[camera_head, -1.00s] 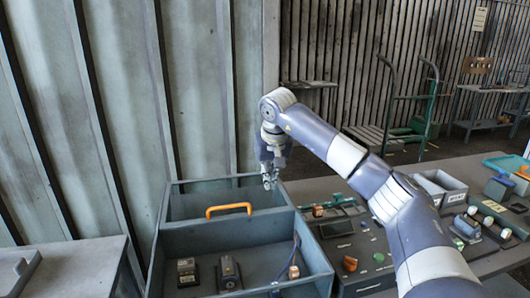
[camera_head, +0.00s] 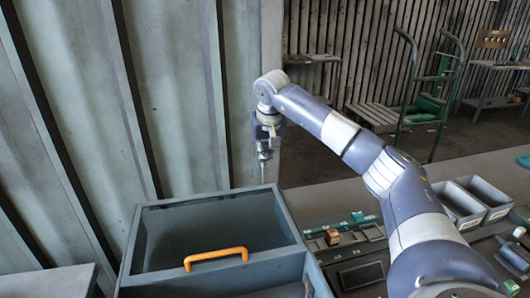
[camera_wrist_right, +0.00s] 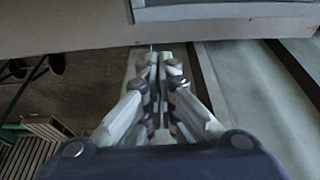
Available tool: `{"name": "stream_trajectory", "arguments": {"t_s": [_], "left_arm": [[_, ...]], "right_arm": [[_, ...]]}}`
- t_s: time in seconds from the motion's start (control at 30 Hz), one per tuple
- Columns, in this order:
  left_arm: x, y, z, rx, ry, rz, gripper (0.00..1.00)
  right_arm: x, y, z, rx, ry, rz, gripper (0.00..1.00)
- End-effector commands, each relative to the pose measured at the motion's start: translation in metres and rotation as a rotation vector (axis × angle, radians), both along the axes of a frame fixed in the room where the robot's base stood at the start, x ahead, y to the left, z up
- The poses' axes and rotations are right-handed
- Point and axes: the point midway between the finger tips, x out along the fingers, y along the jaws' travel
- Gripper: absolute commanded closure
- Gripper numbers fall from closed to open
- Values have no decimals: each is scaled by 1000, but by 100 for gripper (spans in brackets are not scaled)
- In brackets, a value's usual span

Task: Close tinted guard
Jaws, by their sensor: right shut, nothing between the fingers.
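A dark grey framed panel, which looks like the tinted guard (camera_head: 212,229), is at the back of the grey box. An orange handle (camera_head: 216,257) is at its near edge. I cannot tell how far the guard is open. My right gripper (camera_head: 263,160) points down near the box's far right corner, apart from the handle. Its fingers are closed together with nothing between them; they also show together in the right wrist view (camera_wrist_right: 160,62). My left gripper is not in view.
The grey box (camera_head: 290,220) fills the lower middle. Right of it are a control panel (camera_head: 362,275) and grey bins (camera_head: 484,194) on the bench. A corrugated wall (camera_head: 175,90) stands behind. A green hand truck (camera_head: 428,90) is farther back.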

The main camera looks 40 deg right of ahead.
Motion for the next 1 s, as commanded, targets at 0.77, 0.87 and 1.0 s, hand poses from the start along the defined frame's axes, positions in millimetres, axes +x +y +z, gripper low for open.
{"name": "stream_trajectory", "arguments": {"t_s": [0.77,0.87,1.0], "left_arm": [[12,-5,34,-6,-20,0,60],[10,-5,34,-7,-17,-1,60],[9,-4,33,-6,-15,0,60]], "right_arm": [[-15,6,-63,-1,0,0,100],[-16,7,-63,0,0,0,100],[-17,8,-63,0,0,-1,100]]}}
